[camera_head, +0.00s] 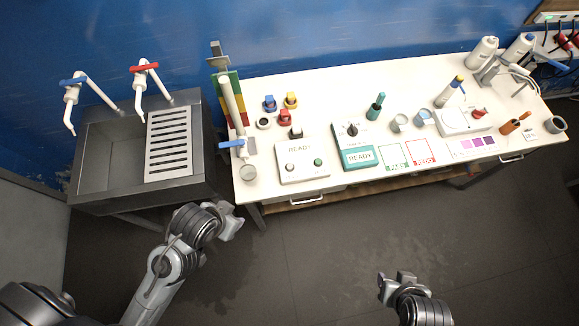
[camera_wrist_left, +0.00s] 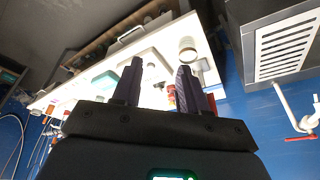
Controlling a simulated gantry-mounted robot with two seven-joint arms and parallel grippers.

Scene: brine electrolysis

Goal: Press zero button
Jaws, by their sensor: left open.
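A white box-shaped device (camera_head: 302,163) with a READY display stands at the front left of the white table. My left gripper (camera_head: 234,222) is open and empty, in front of the table and left of the device. In the left wrist view its dark fingers (camera_wrist_left: 159,68) stand apart, with the bright table beyond. My right gripper (camera_head: 394,279) is above the floor, well away from the table; I cannot tell its opening.
A teal READY unit (camera_head: 360,157) stands right of the white device. A glass beaker (camera_head: 248,172) and a tall tube stand (camera_head: 233,100) are at the table's left end. A grey sink (camera_head: 103,148) with two taps is further left. The floor in front is clear.

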